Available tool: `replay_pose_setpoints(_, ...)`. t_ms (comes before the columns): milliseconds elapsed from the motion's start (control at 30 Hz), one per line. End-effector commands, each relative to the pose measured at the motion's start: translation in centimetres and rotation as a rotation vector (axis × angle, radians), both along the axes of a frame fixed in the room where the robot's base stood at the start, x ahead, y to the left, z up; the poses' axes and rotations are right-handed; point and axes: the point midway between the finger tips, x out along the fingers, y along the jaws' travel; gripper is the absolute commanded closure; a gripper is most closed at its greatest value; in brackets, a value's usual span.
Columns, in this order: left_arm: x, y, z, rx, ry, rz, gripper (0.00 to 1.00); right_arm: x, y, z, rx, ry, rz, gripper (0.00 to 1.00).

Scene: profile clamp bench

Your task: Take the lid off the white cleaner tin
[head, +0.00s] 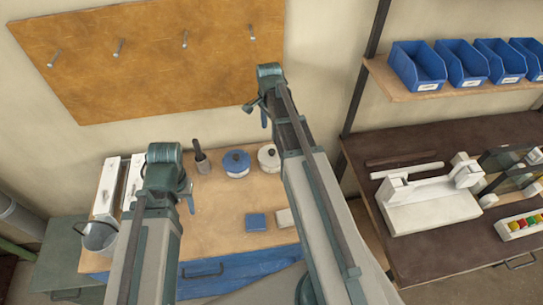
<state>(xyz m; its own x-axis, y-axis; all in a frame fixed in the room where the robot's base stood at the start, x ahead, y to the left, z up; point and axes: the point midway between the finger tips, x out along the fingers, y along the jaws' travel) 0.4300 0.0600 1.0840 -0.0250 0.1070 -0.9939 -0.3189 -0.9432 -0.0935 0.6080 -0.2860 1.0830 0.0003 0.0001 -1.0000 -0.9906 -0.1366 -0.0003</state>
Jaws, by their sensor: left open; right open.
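The white tin (266,164) stands upright on the wooden bench top in the head view, with a white lid on it and a dark knob on top. My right arm passes close to its right side in the picture and may cover its edge. My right gripper (256,113) is open and empty, higher in the picture than the tin, in front of the wall. My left gripper (166,200) is open and empty over the left part of the bench, well left of the tin. Its far parts are partly hidden by my own wrist.
A blue-lidded tin (236,171) stands just left of the white tin. A dark-handled tool (202,162), a blue block (256,222) and a pale block (284,218) are on the bench. A metal bucket (100,238) is at left. A dark table (420,250) stands right.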

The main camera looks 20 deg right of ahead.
Motion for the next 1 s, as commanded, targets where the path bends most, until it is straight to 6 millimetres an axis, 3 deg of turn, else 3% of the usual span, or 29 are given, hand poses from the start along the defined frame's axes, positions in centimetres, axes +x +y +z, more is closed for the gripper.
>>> replay_pose_setpoints(33, 0.0, 0.0, -1.3, 0.0, 0.0, -0.001, 0.5, 0.0, 0.0, -1.3, 0.0, 0.0, 0.001, 0.3)
replay_pose_setpoints(400, 0.0, 0.0, -6.5, 0.002, 0.0, -0.01, 0.5, 0.0, -0.1, -6.5, 0.0, 0.0, 0.002, 0.3)
replay_pose_setpoints(767, 0.0, 0.0, -7.4, 0.002, 0.0, -0.009, 0.5, 0.1, -0.1, -7.4, 0.0, 0.0, 0.002, 0.3)
replay_pose_setpoints(1000, 0.0, 0.0, -9.4, 0.002, 0.0, -0.008, 0.5, 0.3, -0.7, -9.4, 0.0, 0.0, 0.002, 0.3)
